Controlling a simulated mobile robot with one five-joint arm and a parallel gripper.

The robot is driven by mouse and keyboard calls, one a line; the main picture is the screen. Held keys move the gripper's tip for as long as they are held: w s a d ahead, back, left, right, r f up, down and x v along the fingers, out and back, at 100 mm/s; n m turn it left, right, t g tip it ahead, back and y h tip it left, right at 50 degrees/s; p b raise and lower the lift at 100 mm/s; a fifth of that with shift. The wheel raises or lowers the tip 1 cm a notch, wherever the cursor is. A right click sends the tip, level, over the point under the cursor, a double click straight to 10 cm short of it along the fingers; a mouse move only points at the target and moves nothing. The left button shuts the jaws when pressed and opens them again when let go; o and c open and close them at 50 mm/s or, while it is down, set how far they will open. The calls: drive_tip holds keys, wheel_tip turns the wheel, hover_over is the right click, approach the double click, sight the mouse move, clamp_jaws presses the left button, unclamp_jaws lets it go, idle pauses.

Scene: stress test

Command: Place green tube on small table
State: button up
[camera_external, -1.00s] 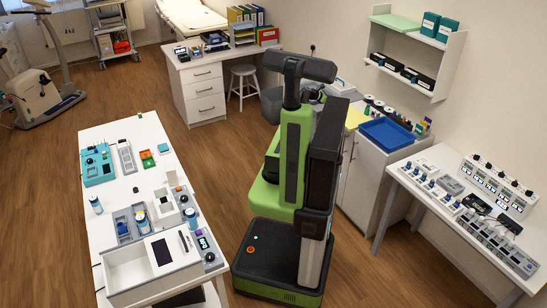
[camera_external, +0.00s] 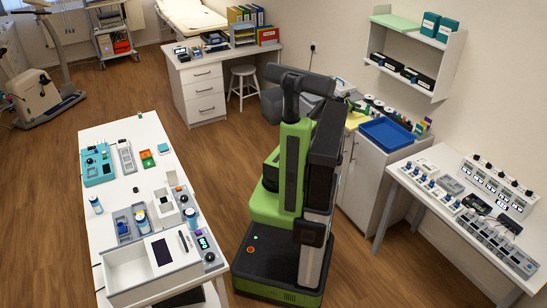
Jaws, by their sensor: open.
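My gripper (camera_external: 356,98) shows small and dark just right of my body, above the back part of the white side cabinet. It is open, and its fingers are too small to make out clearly. A small green upright thing (camera_external: 428,120), possibly the green tube, stands at the right end of a row along the wall on the cabinet, apart from my gripper. A white table (camera_external: 402,181) with devices on it stands at the right wall. I cannot tell whether it is the small table.
A blue tray (camera_external: 385,133) lies on the cabinet in front of the row. A long white table (camera_external: 112,222) with several instruments and boxes stands left of my base. A desk (camera_external: 205,83) and a stool (camera_external: 243,72) are at the back. Wood floor is clear between them.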

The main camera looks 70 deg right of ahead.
drive_tip(key=b+x, duration=0.2)
drive_tip(key=x, duration=0.3)
drive_tip(key=shift+w+d+f, duration=0.1)
drive_tip(key=shift+w, duration=0.1)
drive_tip(key=shift+s+d, duration=0.1)
drive_tip(key=shift+s, duration=0.1)
clamp_jaws()
